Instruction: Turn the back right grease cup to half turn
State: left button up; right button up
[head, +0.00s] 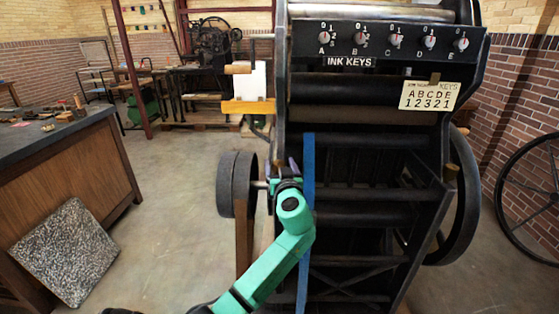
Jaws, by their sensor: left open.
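A large black printing press (390,195) fills the middle and right of the head view. I cannot pick out the back right grease cup on it; it is hidden or too small to tell. My green left arm reaches up from the bottom to the press's left side. My left gripper (286,170) is open there, pointing away from me, in front of the press frame and near a shaft end by the dark pulley wheel (226,185). The wrist hides much of the gripper, and I cannot tell whether it touches anything. My right gripper is not in view.
A blue vertical strip (308,170) runs beside my left wrist. A row of ink keys (395,40) and a card (429,96) are on the press. A workbench (60,170) with a speckled slab (66,252) stands left. Open floor (175,190) lies between bench and press.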

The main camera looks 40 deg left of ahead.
pick_arm(q)
jog(key=shift+w+a, duration=0.2)
jog(key=shift+a, duration=0.1)
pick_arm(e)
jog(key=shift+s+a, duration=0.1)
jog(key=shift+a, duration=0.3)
pick_arm(q)
grip_shut()
jog(key=shift+f+m+t+h+b, duration=0.2)
jog(key=shift+m+t+h+b, duration=0.1)
jog(key=shift+m+t+h, duration=0.4)
jog(key=shift+r+m+t+h+p, duration=0.15)
jog(key=shift+m+t+h+p, duration=0.15)
jog(key=shift+m+t+h, duration=0.7)
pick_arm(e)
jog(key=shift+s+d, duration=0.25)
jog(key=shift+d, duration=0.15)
pick_arm(q)
grip_release()
